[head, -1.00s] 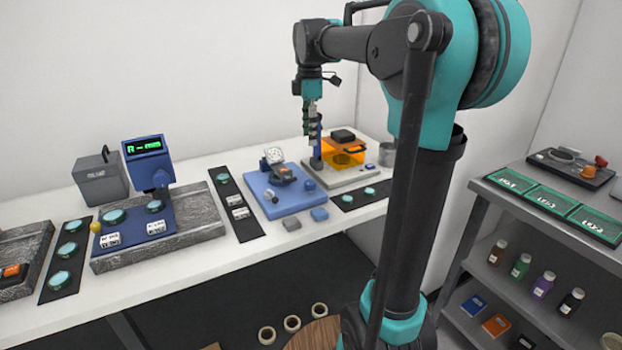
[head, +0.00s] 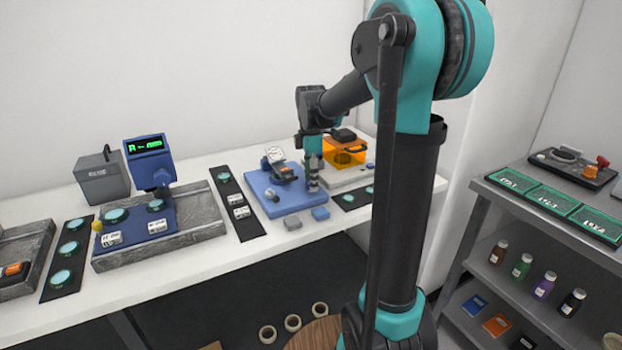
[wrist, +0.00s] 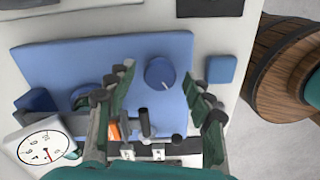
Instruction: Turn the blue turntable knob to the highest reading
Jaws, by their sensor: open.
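The blue turntable knob (wrist: 161,73), round with a pale pointer line, shows in the wrist view on the blue base plate (wrist: 60,65). My gripper (wrist: 159,76) is open, with its two fingers to the left and right of the knob in that view. Their height relative to it is hard to tell. In the head view my gripper (head: 313,187) is low over the right part of the blue base (head: 292,203) and hides the knob. The white dial gauge (wrist: 42,150) has a red needle pointing down in the wrist picture. The gauge also shows in the head view (head: 274,155).
An orange see-through housing (head: 343,152) stands behind at right. A dark mat (head: 237,209) with labels lies at left. A dark post (wrist: 145,122) rises between my fingers.

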